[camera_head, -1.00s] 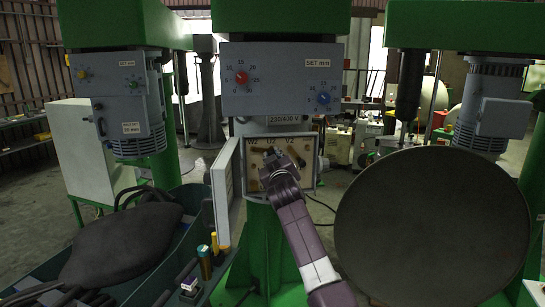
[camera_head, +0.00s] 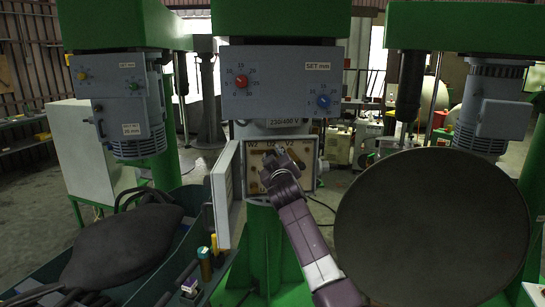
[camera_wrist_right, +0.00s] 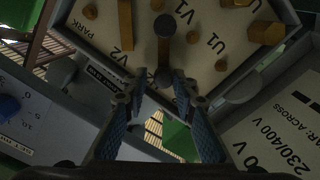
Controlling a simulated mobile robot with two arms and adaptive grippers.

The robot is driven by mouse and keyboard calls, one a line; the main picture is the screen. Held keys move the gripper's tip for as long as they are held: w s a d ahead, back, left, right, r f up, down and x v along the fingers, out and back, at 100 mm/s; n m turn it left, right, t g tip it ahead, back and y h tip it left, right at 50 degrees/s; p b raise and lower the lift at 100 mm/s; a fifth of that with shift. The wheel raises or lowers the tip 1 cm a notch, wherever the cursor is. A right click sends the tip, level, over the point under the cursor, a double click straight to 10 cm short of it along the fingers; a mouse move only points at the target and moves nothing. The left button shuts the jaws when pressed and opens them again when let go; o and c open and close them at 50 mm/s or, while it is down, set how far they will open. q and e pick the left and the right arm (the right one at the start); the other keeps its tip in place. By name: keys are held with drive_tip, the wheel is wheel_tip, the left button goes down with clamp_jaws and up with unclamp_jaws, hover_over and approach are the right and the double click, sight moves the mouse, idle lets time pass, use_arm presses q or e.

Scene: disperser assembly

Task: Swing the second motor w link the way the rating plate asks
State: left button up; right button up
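In the head view, the open terminal box (camera_head: 309,181) on the middle machine has a cream board marked W2, U2 and V2. My right gripper (camera_head: 277,158) reaches into its front and hides part of it. In the right wrist view, the board (camera_wrist_right: 205,62) shows upside down with PARK, V2, V1 and U1 marks, brass posts and brass bars (camera_wrist_right: 125,24). A dark link (camera_wrist_right: 164,50) with round ends lies ahead. My right gripper (camera_wrist_right: 162,98) is open, its blue-padded fingers either side of the link's near end; contact cannot be told. My left gripper is not in view.
The box's hinged lid (camera_head: 224,197) stands open at left. A large dark disc (camera_head: 432,230) stands at right. A tool bin (camera_head: 140,285) is at lower left.

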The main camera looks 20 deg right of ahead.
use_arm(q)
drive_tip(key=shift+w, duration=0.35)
use_arm(e)
drive_tip(key=shift+o, duration=0.7)
drive_tip(key=shift+w+f, duration=0.15)
drive_tip(key=shift+f, duration=0.1)
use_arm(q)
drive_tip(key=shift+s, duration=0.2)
use_arm(e)
drive_tip(key=s+a, duration=0.1)
drive_tip(key=s, duration=1.1)
drive_tip(key=shift+a, duration=0.4)
drive_tip(key=shift+w, duration=0.1)
